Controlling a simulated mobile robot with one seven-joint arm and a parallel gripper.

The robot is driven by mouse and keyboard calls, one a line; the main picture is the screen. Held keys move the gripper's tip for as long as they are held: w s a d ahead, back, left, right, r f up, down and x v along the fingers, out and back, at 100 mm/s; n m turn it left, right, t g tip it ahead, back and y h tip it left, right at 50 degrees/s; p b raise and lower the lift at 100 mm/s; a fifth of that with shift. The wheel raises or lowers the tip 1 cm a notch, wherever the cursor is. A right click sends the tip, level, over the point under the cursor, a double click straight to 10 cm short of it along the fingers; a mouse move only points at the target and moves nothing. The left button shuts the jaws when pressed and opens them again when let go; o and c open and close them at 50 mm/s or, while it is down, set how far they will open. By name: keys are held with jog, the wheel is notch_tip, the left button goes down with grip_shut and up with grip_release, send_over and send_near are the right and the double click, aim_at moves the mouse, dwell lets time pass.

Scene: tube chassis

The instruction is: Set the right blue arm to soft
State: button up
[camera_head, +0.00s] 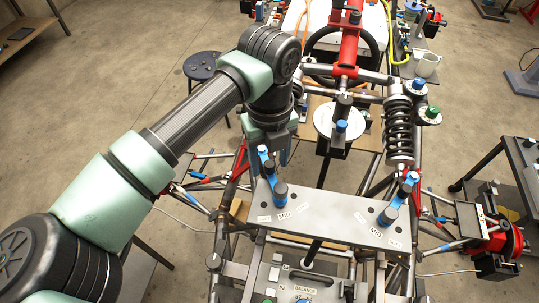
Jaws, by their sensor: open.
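The right blue arm (400,197) is a short blue lever with dark knobs on the right end of a grey plate (335,212). It slants up and to the right from its pivot. Small white labels lie below it; the middle one (376,232) reads MID, and the others are too small to read. A matching left blue arm (267,167) slants up and left on the plate's left end. My gripper (268,148) points down just above and behind the left blue arm, well left of the right blue arm. It is open, its fingertips hard to make out.
A coil-spring damper (399,130) with green and blue caps stands behind the right blue arm. A red steering column (349,40) and a round white disc (338,120) are behind the plate. A panel marked BALANCE (305,280) lies in front. Chassis tubes surround the plate.

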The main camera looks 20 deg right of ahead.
grip_shut()
jog(key=shift+r, duration=0.1)
dwell(1.2)
